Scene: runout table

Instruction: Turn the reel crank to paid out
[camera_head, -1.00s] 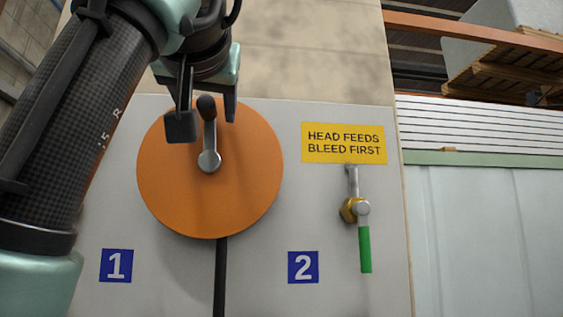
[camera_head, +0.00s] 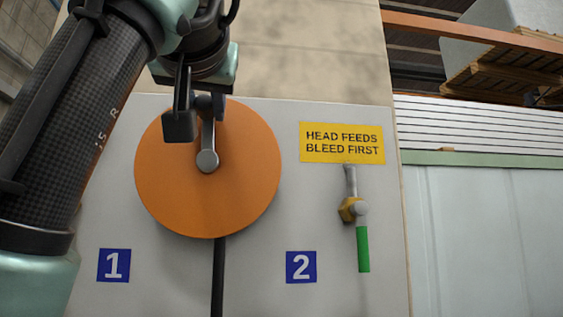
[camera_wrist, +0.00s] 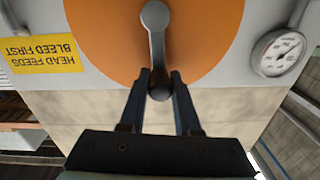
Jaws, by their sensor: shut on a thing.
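The orange reel (camera_head: 225,190) is mounted on a pale upright panel. Its grey crank arm (camera_head: 207,138) points up from the hub (camera_head: 207,161) in the head view. My gripper (camera_head: 200,115) is at the upper end of the crank, in front of the reel's top edge, and partly covers the dark crank handle. In the wrist view, the two fingers (camera_wrist: 160,88) are closed around the handle (camera_wrist: 160,92), one on each side, and the crank arm (camera_wrist: 157,45) runs from there to the hub.
A yellow sign reading "HEAD FEEDS BLEED FIRST" (camera_head: 342,143) and a valve with a green lever (camera_head: 363,248) are to the right. Blue labels 1 (camera_head: 114,265) and 2 (camera_head: 301,267) sit low. A dark hose (camera_head: 218,275) hangs below the reel. A round gauge (camera_wrist: 279,52) shows in the wrist view.

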